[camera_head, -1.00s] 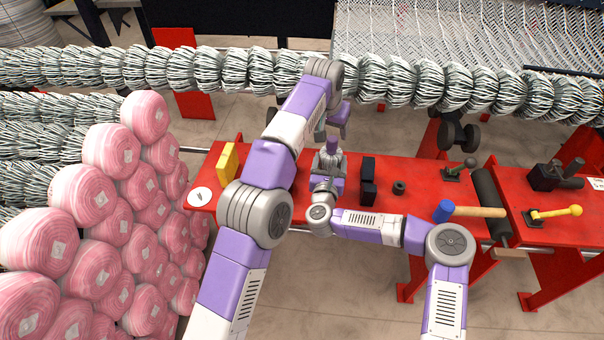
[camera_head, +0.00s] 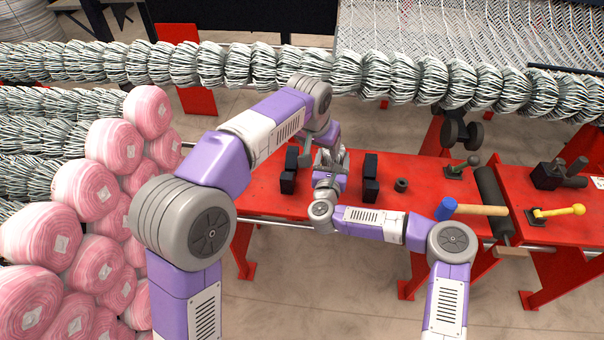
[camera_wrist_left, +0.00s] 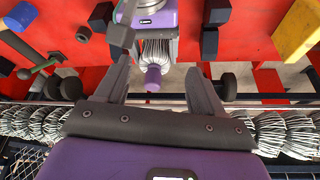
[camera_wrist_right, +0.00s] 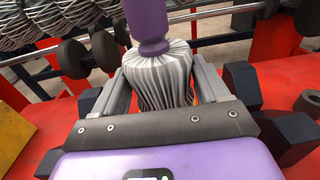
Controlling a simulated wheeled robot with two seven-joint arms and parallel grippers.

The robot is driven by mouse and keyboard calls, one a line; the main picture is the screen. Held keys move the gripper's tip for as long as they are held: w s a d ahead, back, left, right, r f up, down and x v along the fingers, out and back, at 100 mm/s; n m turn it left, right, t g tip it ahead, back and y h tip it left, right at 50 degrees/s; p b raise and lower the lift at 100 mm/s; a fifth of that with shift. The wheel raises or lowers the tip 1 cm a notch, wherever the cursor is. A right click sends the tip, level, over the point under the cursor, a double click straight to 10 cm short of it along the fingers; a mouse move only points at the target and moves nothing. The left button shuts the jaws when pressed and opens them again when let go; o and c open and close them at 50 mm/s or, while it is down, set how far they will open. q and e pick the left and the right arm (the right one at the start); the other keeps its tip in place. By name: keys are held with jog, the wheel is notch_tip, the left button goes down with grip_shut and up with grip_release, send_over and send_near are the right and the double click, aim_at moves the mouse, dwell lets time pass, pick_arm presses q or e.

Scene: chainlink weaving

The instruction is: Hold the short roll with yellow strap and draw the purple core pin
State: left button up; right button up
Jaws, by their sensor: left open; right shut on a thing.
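My right gripper (camera_wrist_right: 160,92) is shut on the roll, one finger on each side. The yellow strap is not clearly visible. In the left wrist view, the purple pin (camera_wrist_left: 153,79) points toward my left gripper (camera_wrist_left: 157,68). That gripper is open, its fingers on either side of the pin with gaps between. In the head view, both grippers meet over the bench and mostly hide the roll and pin.
Black blocks (camera_head: 290,172) (camera_head: 370,180) stand on the red bench (camera_head: 412,172) on both sides of the roll. A blue-headed mallet (camera_head: 446,208) and a yellow-knobbed lever (camera_head: 556,212) lie right. Pink rolls (camera_head: 42,232) are piled left. A long wire roll (camera_head: 200,64) spans behind.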

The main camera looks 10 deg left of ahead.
pick_arm(q)
jog(key=s+a, duration=0.3)
jog(key=s, duration=0.6)
jog(key=shift+s, duration=0.4)
pick_arm(e)
jog(key=o, duration=1.4)
jog(key=shift+c, duration=0.2)
jog(key=shift+s, duration=0.15)
